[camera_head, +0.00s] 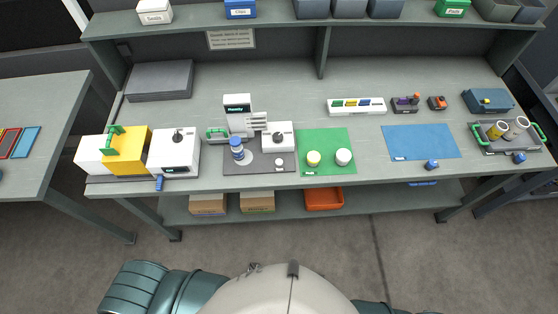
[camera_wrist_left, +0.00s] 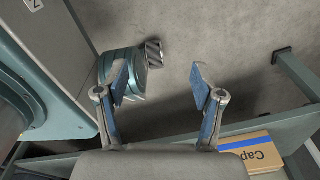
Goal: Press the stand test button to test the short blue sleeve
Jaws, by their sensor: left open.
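The test stand (camera_head: 238,112) is a white column on a dark base near the middle of the bench, with a lit display reading what looks like "Ready". A short blue-and-white sleeve (camera_head: 237,147) stands upright on the base in front of the column. A small white round piece (camera_head: 279,162) sits at the base's right front; I cannot tell whether it is the test button. A white box with a dark knob (camera_head: 278,137) is behind it. My left gripper (camera_wrist_left: 160,82) is open and empty in the left wrist view, above the floor by the lower shelf. My right gripper is not in view.
A green mat (camera_head: 325,166) holds a yellow and a white cylinder. A blue mat (camera_head: 420,142) is bare. A yellow-and-white machine (camera_head: 126,158) stands left. A tray with green handles (camera_head: 500,147) is at right. A cardboard box (camera_wrist_left: 258,152) is near my left gripper.

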